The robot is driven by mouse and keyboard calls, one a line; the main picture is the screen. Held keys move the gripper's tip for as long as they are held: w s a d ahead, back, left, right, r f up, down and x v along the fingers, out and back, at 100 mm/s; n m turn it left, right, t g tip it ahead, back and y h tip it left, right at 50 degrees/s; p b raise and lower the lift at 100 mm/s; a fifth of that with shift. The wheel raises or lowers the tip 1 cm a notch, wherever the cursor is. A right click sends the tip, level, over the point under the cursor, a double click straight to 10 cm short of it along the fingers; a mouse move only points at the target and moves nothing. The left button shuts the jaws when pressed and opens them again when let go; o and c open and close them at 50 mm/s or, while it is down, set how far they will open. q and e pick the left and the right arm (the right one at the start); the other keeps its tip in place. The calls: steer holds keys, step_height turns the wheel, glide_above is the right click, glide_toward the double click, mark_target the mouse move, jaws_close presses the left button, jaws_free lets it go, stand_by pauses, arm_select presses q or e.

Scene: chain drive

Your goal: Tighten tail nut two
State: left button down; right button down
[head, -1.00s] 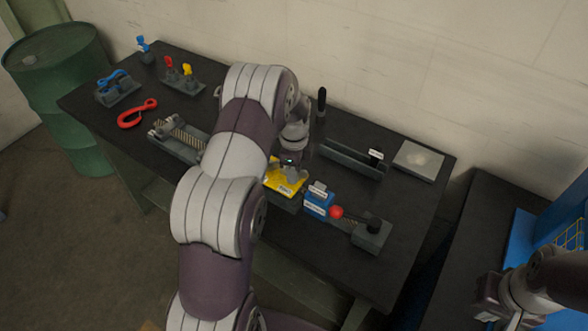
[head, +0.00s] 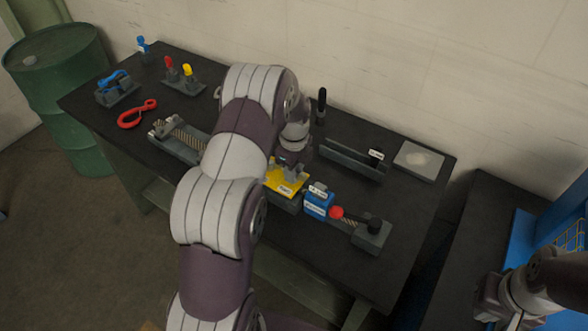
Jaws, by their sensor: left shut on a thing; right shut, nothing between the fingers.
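The yellow block (head: 284,188) with a white label is near the front of the dark bench. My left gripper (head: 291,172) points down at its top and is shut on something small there. The held part is mostly hidden by the fingers and is too small to make out; I cannot tell whether it is tail nut two. A blue labelled block (head: 318,204) stands just right of the yellow one. My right gripper (head: 483,301) is shut and empty at the lower right, away from the blocks.
A red ball knob (head: 337,212) and a grey block (head: 371,236) lie right of the blue block. A slotted grey holder (head: 350,160) and a pale plate (head: 419,161) are behind. My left arm covers the bench middle.

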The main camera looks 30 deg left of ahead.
arm_select(q)
steer(key=shift+w+r, duration=0.15)
steer(key=c, duration=1.2)
jaws_free()
step_height(320, 180, up, 8)
steer(key=shift+f+b, duration=0.25)
steer(key=shift+b, duration=0.8)
step_height(320, 180, up, 5)
steer(key=p, duration=0.3)
steer(key=shift+p, duration=0.3)
